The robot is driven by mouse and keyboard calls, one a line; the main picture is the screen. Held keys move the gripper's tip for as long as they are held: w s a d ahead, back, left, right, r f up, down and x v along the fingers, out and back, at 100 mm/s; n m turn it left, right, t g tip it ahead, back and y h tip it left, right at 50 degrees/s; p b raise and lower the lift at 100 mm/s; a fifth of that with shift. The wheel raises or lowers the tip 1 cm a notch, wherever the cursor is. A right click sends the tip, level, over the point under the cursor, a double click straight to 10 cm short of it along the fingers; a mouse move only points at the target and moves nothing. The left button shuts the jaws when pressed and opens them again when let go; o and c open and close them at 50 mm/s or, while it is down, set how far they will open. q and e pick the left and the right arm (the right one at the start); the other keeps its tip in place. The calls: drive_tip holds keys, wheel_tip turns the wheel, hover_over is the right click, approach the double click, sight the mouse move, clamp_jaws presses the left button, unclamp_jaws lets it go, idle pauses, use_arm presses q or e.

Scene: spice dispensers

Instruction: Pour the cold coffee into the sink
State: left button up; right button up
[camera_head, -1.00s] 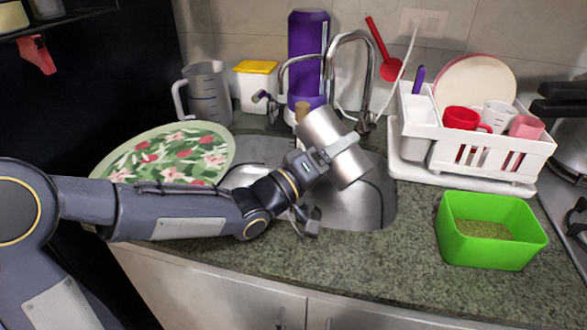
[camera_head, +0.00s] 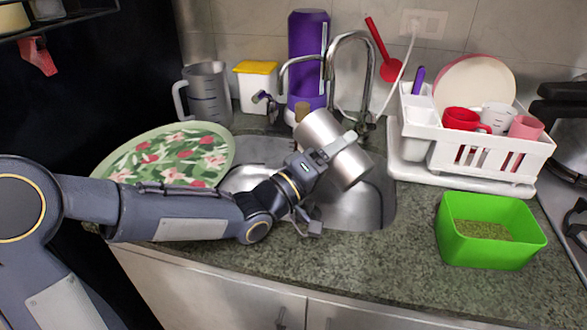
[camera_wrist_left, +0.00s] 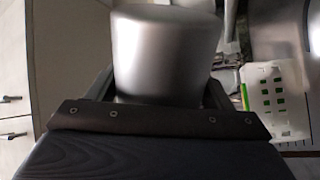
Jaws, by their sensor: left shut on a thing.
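A silver metal cup (camera_head: 337,152) is held tilted over the sink (camera_head: 362,207) in the head view. My left gripper (camera_head: 326,160) is shut on it, with fingers around its side. The cup leans, with one end to the upper left and the other to the lower right. The cup also fills the middle of the left wrist view (camera_wrist_left: 165,55). I cannot see inside it, and no coffee or stream shows. My right gripper is not in view.
The faucet (camera_head: 368,75) rises behind the cup. A white dish rack (camera_head: 480,165) with cups stands to the right, with a green box (camera_head: 490,232) in front of it. A floral tray (camera_head: 165,155) lies left of the sink.

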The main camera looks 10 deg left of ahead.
use_arm(q)
drive_tip(key=shift+n+t+p, duration=0.3)
drive_tip(key=shift+n+p, duration=0.05)
drive_tip(key=shift+n, duration=0.65)
idle(0.5)
drive_tip(key=shift+w+a+r+n+t+y+p, duration=0.2)
drive_tip(key=shift+w+a+r+n+p, duration=0.15)
drive_tip(key=shift+n, duration=0.2)
drive_tip(key=shift+w+a+r+n+t+y+p, duration=0.1)
drive_tip(key=shift+w+a+r+n+y+p, duration=0.15)
drive_tip(key=shift+a+n+p, duration=0.25)
idle(0.5)
drive_tip(key=shift+w+a+f+n+t+y, duration=0.1)
drive_tip(key=shift+a+n+t+y, duration=0.15)
drive_tip(key=shift+n, duration=0.65)
drive_tip(key=shift+w+a+f+n+t+y, duration=0.15)
drive_tip(key=shift+n+y, duration=0.15)
drive_tip(key=shift+n, duration=0.55)
idle(0.5)
